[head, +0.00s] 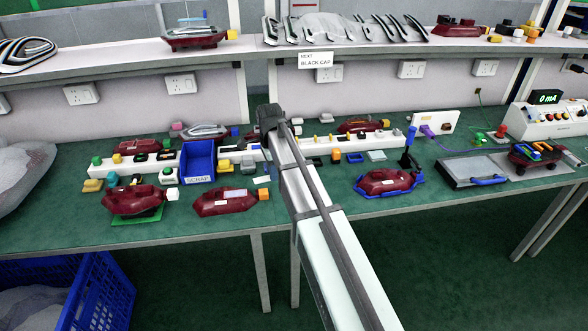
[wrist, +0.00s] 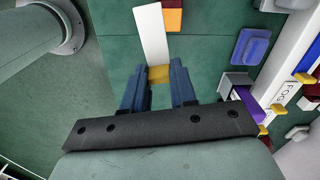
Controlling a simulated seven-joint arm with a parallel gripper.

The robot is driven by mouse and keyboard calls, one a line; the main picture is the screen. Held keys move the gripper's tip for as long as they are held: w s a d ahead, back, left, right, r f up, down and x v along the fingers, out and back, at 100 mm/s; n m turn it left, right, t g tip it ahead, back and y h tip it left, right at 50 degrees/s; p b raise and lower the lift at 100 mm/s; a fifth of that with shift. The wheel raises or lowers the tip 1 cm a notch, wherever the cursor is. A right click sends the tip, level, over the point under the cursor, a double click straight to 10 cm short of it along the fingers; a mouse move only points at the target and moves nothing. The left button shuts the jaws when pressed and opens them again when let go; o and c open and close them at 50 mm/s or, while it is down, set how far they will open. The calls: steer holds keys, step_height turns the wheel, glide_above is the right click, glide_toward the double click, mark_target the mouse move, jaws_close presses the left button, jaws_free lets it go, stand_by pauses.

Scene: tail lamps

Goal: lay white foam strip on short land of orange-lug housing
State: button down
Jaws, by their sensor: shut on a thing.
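The white foam strip (wrist: 152,33) extends forward from my gripper (wrist: 159,80) in the wrist view. A yellow piece (wrist: 159,74) sits between the blue fingertips at the strip's near end. The jaws are shut on it. The strip also shows in the head view (head: 262,180), left of my arm, which hides the gripper there. A dark red housing (head: 225,202) lies on the bench to the left, with a pale patch on top and an orange lug at its right end. In the wrist view the orange lug (wrist: 172,18) is right beside the strip's far part.
The blue SCRAP bin (head: 198,161) stands behind the housing. Another red housing (head: 133,201) lies left, and one in a blue frame (head: 387,182) lies right. A white rail with small parts (head: 108,167) runs behind. The bench front edge is close.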

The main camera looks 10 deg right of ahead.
glide_above(244, 193)
steer(key=shift+w+r+m, duration=0.1)
steer(key=shift+r+m, duration=0.15)
steer(key=shift+m, duration=0.75)
steer(key=shift+f, duration=0.1)
steer(key=shift+f, duration=2.7)
steer(key=shift+f, duration=0.45)
steer(key=shift+f, duration=0.25)
steer(key=c, duration=0.8)
jaws_free()
